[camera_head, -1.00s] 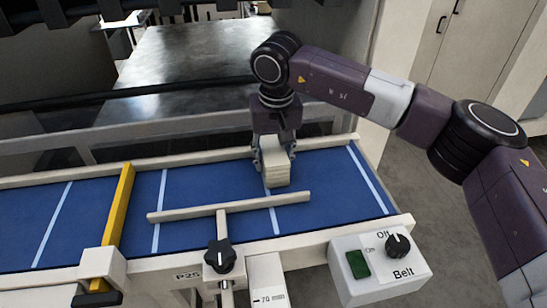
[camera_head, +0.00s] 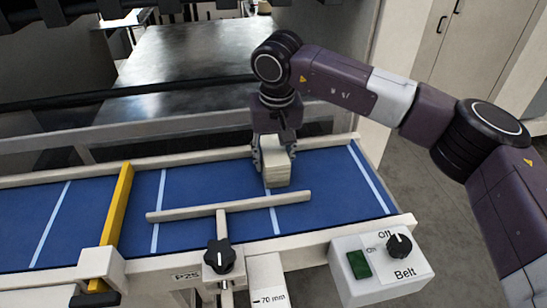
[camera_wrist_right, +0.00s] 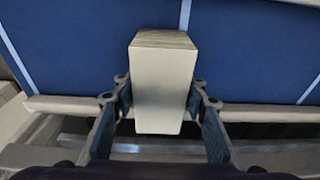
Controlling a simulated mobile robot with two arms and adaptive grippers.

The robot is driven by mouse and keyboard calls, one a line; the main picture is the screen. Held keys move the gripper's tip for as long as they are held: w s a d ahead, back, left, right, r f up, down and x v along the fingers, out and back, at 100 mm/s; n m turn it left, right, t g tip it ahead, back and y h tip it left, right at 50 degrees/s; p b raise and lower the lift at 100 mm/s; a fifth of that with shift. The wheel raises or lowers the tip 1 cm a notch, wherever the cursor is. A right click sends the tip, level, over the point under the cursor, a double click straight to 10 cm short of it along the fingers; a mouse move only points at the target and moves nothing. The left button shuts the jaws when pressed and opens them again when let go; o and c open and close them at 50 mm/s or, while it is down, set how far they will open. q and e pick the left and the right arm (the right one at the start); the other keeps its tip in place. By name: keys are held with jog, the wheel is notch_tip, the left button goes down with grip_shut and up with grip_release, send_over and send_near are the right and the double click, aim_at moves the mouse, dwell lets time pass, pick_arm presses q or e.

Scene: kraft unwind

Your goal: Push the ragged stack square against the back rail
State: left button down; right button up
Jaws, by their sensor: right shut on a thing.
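The stack (camera_head: 277,165) is a pale cream block of thin layers on the blue belt (camera_head: 210,190), near the back rail (camera_head: 195,159). My right gripper (camera_head: 272,163) reaches down over the back rail and is shut on the stack, one finger on each side. In the right wrist view the stack (camera_wrist_right: 163,85) sits between the two fingers, its layered edge showing at the far end. The stack's near end covers part of the back rail (camera_wrist_right: 70,104), so I cannot tell whether they touch. My left gripper is not in view.
A front guide bar (camera_head: 230,206) with a black knob (camera_head: 220,256) lies across the belt, in front of the stack. A yellow bar (camera_head: 119,210) crosses the belt at left. The belt control box (camera_head: 380,270) stands at front right. The belt right of the stack is clear.

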jog(key=o, duration=1.2)
